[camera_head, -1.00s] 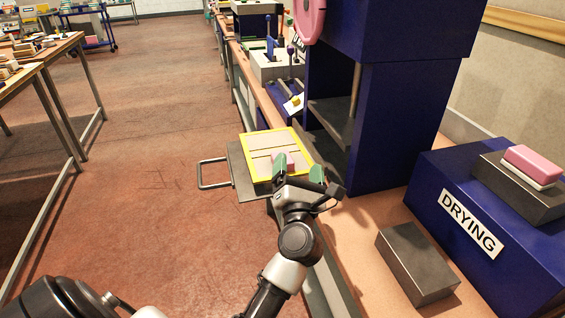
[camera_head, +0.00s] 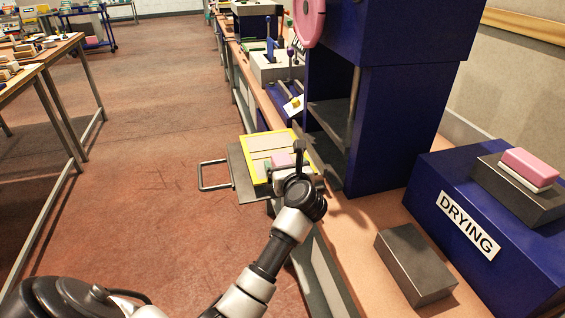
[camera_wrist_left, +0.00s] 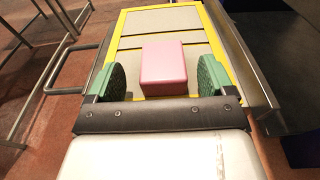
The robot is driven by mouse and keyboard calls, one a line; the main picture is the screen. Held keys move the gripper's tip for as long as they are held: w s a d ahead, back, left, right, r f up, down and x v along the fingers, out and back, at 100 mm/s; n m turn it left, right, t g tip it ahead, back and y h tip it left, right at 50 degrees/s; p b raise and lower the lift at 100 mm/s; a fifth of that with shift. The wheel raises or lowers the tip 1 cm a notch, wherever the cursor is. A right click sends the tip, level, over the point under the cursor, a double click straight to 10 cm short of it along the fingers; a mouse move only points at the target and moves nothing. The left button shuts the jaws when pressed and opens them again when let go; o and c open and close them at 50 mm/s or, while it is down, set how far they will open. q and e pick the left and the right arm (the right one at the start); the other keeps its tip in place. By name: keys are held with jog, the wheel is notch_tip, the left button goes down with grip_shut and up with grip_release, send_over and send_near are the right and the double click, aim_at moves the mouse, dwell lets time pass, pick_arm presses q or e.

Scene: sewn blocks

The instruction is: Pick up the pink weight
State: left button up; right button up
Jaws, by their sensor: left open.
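A pink block, the pink weight (camera_wrist_left: 164,64), sits on a yellow-edged tray with grey panels (camera_wrist_left: 130,28). In the head view the pink weight (camera_head: 280,160) shows just beyond my left gripper, partly hidden by it. My left gripper (camera_wrist_left: 159,80) is open, with one green-padded finger on each side of the pink weight and a gap at both sides. In the head view my left gripper (camera_head: 290,172) is over the near part of the tray (camera_head: 250,172). My right gripper is not in view.
A dark blue press frame (camera_head: 395,130) stands right of the tray. A blue DRYING box (camera_head: 430,185) carries a dark block (camera_head: 500,190) with another pink-topped block (camera_head: 530,166). A loose dark block (camera_head: 415,262) lies on the bench. A metal handle (camera_head: 205,175) sticks out left.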

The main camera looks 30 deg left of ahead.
aim_at(282, 158)
pick_arm(q)
jog(key=x, duration=0.3)
jog(key=shift+w+a, duration=0.15)
jog(key=shift+w, duration=0.15)
jog(key=c, duration=1.4)
grip_shut()
jog(key=shift+r, duration=0.15)
